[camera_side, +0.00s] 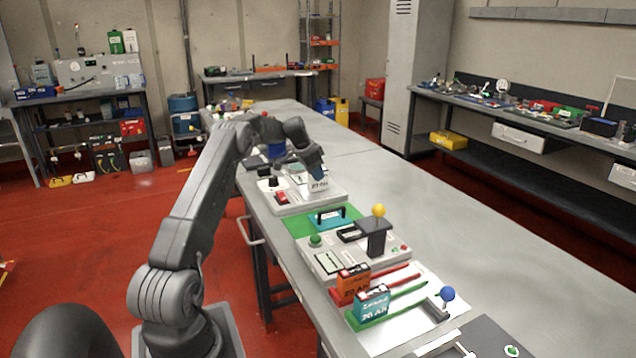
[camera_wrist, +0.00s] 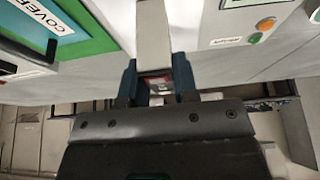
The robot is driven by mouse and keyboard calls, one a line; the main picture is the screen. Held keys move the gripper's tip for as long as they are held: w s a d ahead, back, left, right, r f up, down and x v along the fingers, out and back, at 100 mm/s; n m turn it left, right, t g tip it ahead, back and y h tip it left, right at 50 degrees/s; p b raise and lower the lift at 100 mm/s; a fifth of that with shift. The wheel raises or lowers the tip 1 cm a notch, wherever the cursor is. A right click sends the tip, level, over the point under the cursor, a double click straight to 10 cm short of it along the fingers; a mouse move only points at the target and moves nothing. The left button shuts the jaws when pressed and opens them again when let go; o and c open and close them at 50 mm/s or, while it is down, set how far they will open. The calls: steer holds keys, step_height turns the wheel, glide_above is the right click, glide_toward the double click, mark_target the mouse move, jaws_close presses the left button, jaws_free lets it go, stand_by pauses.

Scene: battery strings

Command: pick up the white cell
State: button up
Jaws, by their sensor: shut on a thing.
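The white cell (camera_side: 318,187), a small pale block with dark lettering, is at my gripper (camera_side: 316,174) in the side view. My gripper is shut on it from above. The cell looks upright, over the panel with a red switch; I cannot tell whether it touches the panel. In the wrist view, the dark blue fingers of my gripper (camera_wrist: 157,80) stand on either side of a pale block with a red and dark patch between them.
An orange cell (camera_side: 353,284) and a teal cell (camera_side: 372,303) stand at the near end of the bench. The bench's right side is clear.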

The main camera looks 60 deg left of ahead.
steer(key=shift+r, duration=2.4)
